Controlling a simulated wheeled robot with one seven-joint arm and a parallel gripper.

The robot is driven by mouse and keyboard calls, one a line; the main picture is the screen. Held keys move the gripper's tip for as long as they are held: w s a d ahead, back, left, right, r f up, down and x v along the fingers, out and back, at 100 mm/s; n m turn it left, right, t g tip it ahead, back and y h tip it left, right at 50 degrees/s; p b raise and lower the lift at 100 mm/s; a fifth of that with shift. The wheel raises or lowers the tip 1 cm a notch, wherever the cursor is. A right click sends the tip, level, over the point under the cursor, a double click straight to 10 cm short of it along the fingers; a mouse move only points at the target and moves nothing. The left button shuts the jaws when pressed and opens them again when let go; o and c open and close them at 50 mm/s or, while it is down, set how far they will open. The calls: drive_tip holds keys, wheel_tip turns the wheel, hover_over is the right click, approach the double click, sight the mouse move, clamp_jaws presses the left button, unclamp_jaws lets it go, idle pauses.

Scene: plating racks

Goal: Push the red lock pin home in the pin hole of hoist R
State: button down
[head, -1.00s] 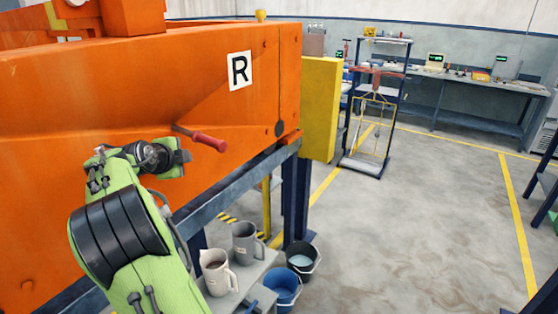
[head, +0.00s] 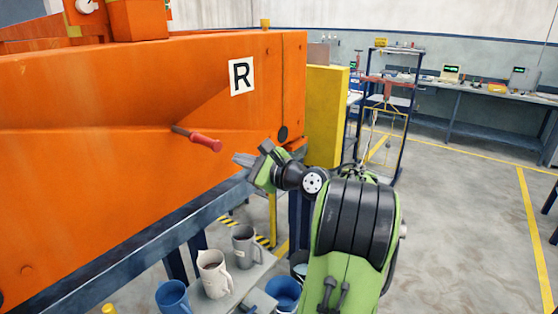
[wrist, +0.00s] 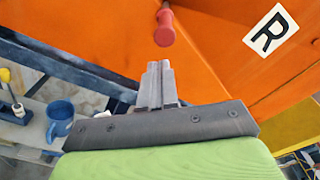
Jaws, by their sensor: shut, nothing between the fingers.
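The lock pin (head: 197,138) has a red handle and a dark shank, and sticks out from the orange side of hoist R (head: 120,95), left of and below the white R label. A length of shank shows between the handle and the orange face. The hole itself is hidden. My gripper (head: 240,160) is shut and empty, to the right of the handle and slightly lower, apart from it. In the wrist view the closed fingers (wrist: 157,85) point up towards the red handle (wrist: 164,30), with a gap between them.
Below the hoist a small bench holds grey jugs (head: 213,272) and a blue mug (head: 173,296). A blue bucket (head: 284,292) stands beside it. A yellow panel (head: 327,115) stands right of the hoist. The floor at the right is clear.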

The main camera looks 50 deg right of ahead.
drive_tip(key=s+r, duration=0.1)
drive_tip(key=s, duration=0.1)
approach(205, 143)
drive_tip(key=shift+w+d+f+t+p, duration=0.2)
drive_tip(key=shift+w+d+f, duration=0.1)
drive_tip(key=shift+w, duration=0.4)
drive_tip(key=shift+w+d+f+t+p, duration=0.2)
drive_tip(key=shift+w+f, duration=0.1)
drive_tip(key=shift+w, duration=0.4)
drive_tip(key=shift+w+a+p, duration=0.15)
drive_tip(key=shift+w+p, duration=3.45)
drive_tip(key=shift+w, duration=1.2)
drive_tip(key=shift+s+f+b, duration=0.15)
drive_tip(key=shift+s+b, duration=0.15)
drive_tip(key=shift+s, duration=0.3)
drive_tip(key=s+b, duration=0.3)
drive_tip(key=s, duration=1.4)
drive_tip(key=shift+s, duration=0.2)
